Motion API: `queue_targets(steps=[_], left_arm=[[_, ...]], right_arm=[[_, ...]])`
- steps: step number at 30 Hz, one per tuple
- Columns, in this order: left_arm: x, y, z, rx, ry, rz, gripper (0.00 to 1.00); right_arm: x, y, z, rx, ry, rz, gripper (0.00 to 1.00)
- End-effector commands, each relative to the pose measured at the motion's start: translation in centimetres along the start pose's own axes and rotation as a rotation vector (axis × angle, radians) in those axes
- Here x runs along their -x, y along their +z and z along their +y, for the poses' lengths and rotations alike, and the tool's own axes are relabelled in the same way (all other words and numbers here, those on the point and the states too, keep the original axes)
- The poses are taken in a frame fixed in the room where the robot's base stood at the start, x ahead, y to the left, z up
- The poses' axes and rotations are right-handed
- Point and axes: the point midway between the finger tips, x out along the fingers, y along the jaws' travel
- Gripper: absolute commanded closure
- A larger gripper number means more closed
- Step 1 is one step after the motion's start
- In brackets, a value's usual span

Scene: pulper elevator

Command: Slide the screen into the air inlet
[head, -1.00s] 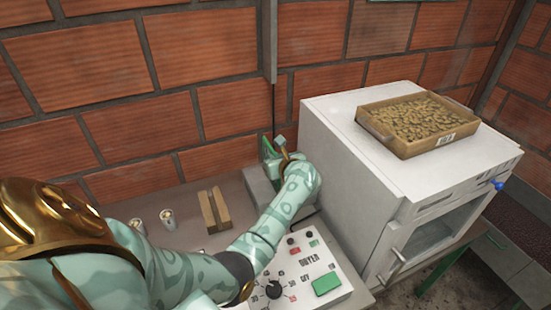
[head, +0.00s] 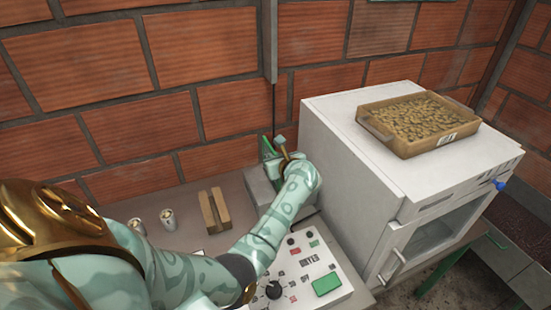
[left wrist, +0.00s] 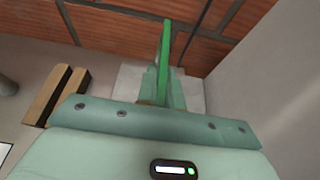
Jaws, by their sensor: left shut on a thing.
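The screen is a thin green plate (head: 266,147), partly hidden behind my left gripper (head: 281,150) in the head view. In the left wrist view the screen (left wrist: 165,45) is seen edge-on, upright, with its lower part between the fingers. My left gripper is shut on it. A light grey box (head: 258,186) lies under and beside the gripper and looks like the air inlet; its slot is hidden. The box also shows behind the fingers in the left wrist view (left wrist: 193,90). I cannot tell whether the screen touches it. My right gripper is not in view.
A slotted wooden block (head: 207,212) and two small cups (head: 168,219) stand left on the bench. The dryer control panel (head: 318,281) is in front. A white oven (head: 345,160) with a tray of beans (head: 405,150) stands close on the right. The brick wall is behind.

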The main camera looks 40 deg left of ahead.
Motion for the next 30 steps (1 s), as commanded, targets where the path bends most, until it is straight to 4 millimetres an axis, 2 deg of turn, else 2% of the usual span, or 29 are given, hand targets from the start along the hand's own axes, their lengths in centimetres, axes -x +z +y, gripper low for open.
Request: queue_targets(steps=[11, 30], left_arm=[[-0.1, -0.1, 0.0, 0.000, 0.000, 0.000, 1.00], [-0.7, -1.7, 0.0, 0.000, 0.000, 0.000, 1.00]], right_arm=[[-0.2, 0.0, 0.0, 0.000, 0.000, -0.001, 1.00], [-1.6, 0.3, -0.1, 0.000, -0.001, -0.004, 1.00]])
